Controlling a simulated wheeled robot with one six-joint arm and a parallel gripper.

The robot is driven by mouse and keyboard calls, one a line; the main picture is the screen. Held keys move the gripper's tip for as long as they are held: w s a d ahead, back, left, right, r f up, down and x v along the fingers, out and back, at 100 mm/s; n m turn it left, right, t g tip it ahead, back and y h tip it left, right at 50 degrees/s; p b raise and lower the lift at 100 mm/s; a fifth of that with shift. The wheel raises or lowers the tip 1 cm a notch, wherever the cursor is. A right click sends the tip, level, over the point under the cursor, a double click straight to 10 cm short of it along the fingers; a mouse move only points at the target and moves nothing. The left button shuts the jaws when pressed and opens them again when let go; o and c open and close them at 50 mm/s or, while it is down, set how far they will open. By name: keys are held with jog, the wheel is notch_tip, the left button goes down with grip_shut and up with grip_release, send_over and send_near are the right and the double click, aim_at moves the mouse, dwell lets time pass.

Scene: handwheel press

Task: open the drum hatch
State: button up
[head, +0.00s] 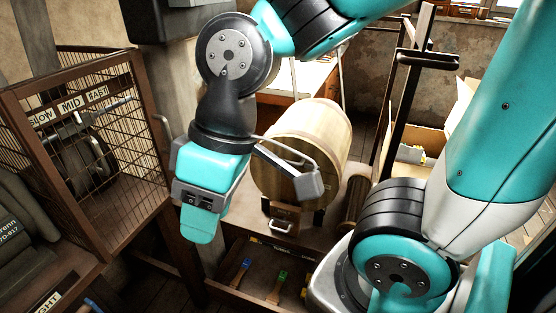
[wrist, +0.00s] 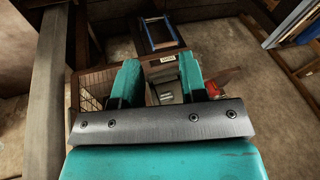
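The pale wooden drum (head: 325,130) lies on its side in the middle of the head view, its round end facing forward and left. A small metal handle (head: 281,227) shows on a wooden piece below the drum. My gripper (head: 198,235) hangs left of the drum, apart from it and pointing down. In the wrist view its two teal fingers (wrist: 160,78) stand apart with nothing held between them.
A wire cage (head: 105,145) labelled SLOW, MID, FAST stands at the left; its mesh also shows in the wrist view (wrist: 92,92). An open tray (head: 262,272) with brushes lies below the drum. A dark upright post (head: 405,90) and cardboard box (head: 440,125) stand at right.

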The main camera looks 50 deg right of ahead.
jog(key=w+d+f+m+t+h+b, duration=0.1)
jog(key=w+d+f+t+h+b, duration=0.15)
jog(key=w+d+f+b, duration=0.5)
jog(key=w+d+f+t+h+b, duration=0.2)
jog(key=w+d+f+t+b, duration=0.3)
jog(key=f+b, duration=0.5)
jog(key=w+d+f+n+t+h+b, duration=0.15)
jog(key=d+f+h+b, duration=0.35)
jog(key=d+b, duration=0.55)
jog(key=w+d+f+n+t+h+b, duration=0.1)
jog(key=d+f+t+h+b, duration=0.1)
jog(key=d+f+h+b, duration=0.6)
jog(key=shift+w+d+y+p, duration=0.4)
jog(key=shift+w+d+p, duration=1.8)
jog(key=shift+p, duration=1.25)
jog(key=shift+w+d+y+p, duration=0.35)
jog(key=shift+w+d+p, duration=1.4)
jog(key=shift+d+p, duration=1.3)
jog(key=shift+w+d+y+p, duration=0.4)
jog(key=shift+w+d+p, duration=1.6)
jog(key=shift+p, duration=1.9)
